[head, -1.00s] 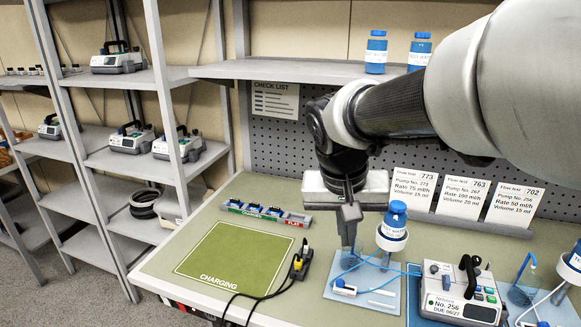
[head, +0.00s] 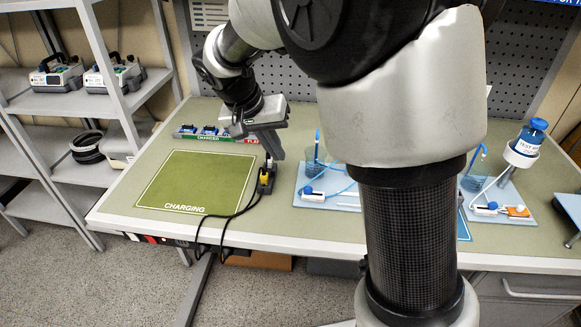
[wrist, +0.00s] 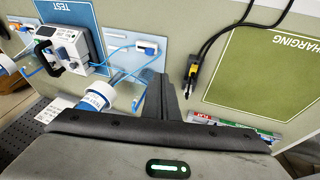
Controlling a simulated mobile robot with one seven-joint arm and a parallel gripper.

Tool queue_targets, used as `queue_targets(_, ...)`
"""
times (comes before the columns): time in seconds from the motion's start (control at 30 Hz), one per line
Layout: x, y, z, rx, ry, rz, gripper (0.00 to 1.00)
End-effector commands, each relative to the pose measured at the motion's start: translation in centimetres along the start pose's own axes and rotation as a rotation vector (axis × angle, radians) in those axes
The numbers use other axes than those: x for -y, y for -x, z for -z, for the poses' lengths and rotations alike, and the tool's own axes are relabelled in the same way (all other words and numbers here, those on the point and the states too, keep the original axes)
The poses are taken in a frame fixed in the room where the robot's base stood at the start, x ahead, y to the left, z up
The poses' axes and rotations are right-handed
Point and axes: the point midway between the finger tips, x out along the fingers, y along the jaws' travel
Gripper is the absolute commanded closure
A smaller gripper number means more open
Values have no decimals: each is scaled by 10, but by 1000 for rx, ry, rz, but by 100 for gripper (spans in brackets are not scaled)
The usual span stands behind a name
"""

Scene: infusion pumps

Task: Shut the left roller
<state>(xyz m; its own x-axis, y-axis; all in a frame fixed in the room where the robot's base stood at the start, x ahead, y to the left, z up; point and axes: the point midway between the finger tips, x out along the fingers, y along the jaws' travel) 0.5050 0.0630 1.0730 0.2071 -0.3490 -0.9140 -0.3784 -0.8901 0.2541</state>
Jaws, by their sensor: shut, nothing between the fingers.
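The left roller (head: 312,196) is a small white clamp with a blue wheel at the front left of a pale blue plate (head: 343,201). A blue tube runs from it. It also shows in the wrist view (wrist: 147,47), ahead of the fingers. Whether its wheel is at the open or shut end is too small to tell. My gripper (head: 277,157) is shut and empty, pointing down to the left of the plate, apart from the roller. In the wrist view, my gripper (wrist: 166,76) shows its fingers together.
A yellow-black plug (head: 266,178) with black cables lies close below my gripper, beside the green charging mat (head: 195,180). My arm hides the pump in the head view; the wrist view shows the pump (wrist: 72,48). Another roller (head: 486,209) is at right. A cup (head: 315,163) stands behind the left roller.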

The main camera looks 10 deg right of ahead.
Motion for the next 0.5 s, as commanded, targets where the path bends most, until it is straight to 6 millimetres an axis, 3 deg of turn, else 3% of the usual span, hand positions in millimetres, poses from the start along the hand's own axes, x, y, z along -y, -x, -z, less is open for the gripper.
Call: queue_targets(0.5,-2,-101,-2,4,-1,-4,100)
